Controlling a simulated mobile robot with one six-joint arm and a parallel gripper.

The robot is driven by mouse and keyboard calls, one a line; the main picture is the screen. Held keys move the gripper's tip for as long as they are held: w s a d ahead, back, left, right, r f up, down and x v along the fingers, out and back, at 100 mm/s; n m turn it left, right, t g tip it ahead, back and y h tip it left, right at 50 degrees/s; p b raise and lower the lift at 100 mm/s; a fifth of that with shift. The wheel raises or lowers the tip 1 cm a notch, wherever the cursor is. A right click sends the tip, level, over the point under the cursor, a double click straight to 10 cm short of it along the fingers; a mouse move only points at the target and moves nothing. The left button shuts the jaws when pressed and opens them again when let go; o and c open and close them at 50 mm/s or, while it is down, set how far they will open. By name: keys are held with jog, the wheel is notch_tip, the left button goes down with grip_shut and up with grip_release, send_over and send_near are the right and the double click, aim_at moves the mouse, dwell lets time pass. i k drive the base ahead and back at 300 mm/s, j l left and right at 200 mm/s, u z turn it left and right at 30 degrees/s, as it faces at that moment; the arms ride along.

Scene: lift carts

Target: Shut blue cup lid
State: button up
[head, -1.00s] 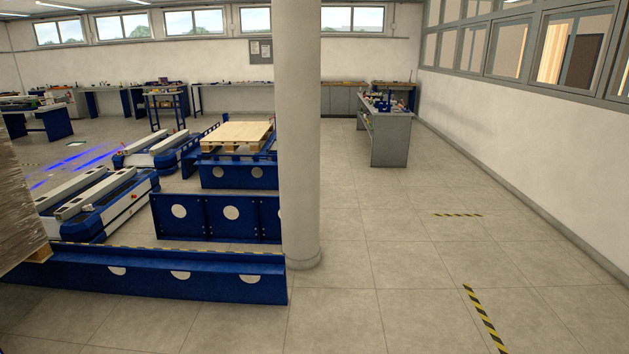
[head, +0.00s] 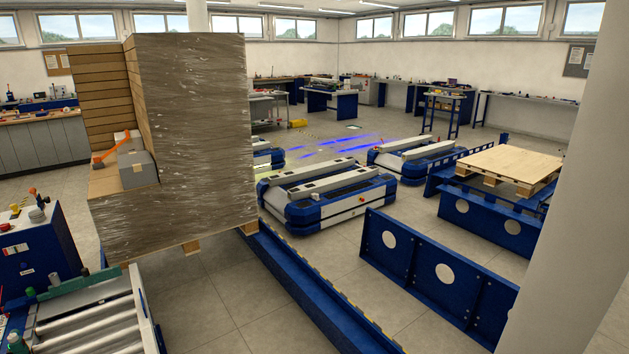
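I cannot make out a blue cup or its lid in the head view. Small items stand on the blue cabinet (head: 38,250) at the left and beside the roller conveyor (head: 88,318) at the lower left, but they are too small to tell apart. My gripper is not in view.
A tall wrapped pallet load (head: 195,130) stands at left centre. Lift carts (head: 325,195) sit behind a blue floor rail (head: 315,295). A wooden pallet (head: 510,163) rests on a blue stand. A pillar (head: 575,210) is close at right. Workbenches line the far walls.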

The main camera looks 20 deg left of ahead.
aim_at(41, 202)
jog(key=i+j+u, duration=0.7)
jog(key=u, duration=0.25)
jog(key=i+u, duration=0.95)
jog(key=i+l+u, duration=0.3)
jog(key=i+u, duration=0.15)
jog(key=i+l+u, duration=0.5)
jog(key=i+l, duration=0.35)
jog(key=i, duration=0.2)
jog(key=i+l, duration=0.4)
jog(key=i, duration=0.15)
jog(key=i+l, duration=0.35)
jog(key=i, duration=0.2)
jog(key=i+l, duration=0.35)
jog(key=i, duration=0.25)
